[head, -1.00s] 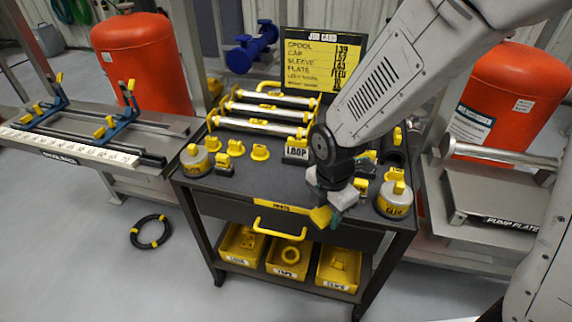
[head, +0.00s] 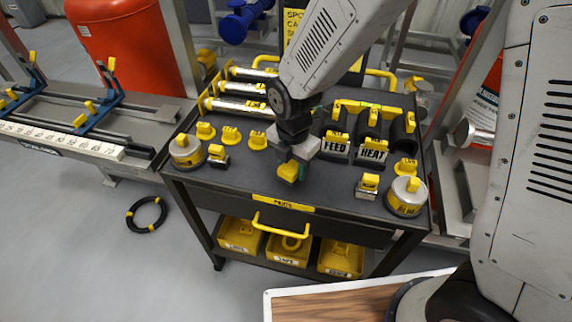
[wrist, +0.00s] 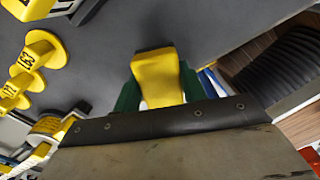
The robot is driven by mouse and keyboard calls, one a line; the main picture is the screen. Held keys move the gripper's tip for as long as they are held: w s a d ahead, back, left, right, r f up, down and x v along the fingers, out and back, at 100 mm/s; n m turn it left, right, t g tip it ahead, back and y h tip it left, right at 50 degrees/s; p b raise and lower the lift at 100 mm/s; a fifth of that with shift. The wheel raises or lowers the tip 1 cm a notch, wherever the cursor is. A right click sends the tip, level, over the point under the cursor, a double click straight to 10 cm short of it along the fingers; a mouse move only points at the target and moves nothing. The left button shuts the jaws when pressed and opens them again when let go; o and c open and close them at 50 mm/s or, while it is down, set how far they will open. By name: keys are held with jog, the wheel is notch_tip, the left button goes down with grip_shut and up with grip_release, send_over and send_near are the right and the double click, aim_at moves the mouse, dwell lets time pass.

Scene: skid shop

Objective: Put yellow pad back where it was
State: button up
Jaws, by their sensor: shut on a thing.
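The yellow pad (head: 288,171) is held in my gripper (head: 290,174) above the dark cart top (head: 243,185), near its front middle. In the wrist view the yellow pad (wrist: 158,78) sits between the two green fingertips (wrist: 160,92), which are shut on it. I cannot tell its exact height over the surface. Several yellow round caps (head: 230,136) stand in a row to the left of my gripper, and they also show at the left of the wrist view (wrist: 38,55). Another yellow cap (head: 405,168) stands at the right.
Black holders labelled FEED (head: 336,147) and HEAT (head: 372,153) stand right of my gripper. A glue tin (head: 407,197) and a small block (head: 367,187) are at the right front. A tin (head: 187,152) is at the left. The front middle of the top is clear.

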aim_at(289, 172)
jog(key=shift+w+a, duration=0.15)
jog(key=shift+w, duration=0.05)
jog(key=shift+w+a+f, duration=0.1)
jog(key=shift+w+f, duration=0.1)
jog(key=shift+f, duration=0.75)
jog(key=shift+w+a+f, duration=0.1)
jog(key=shift+w+f, duration=0.1)
jog(key=shift+f, duration=0.7)
jog(key=shift+f, duration=0.15)
jog(key=o, duration=1)
notch_tip(289, 172, up, 12)
jog(key=shift+r, duration=0.25)
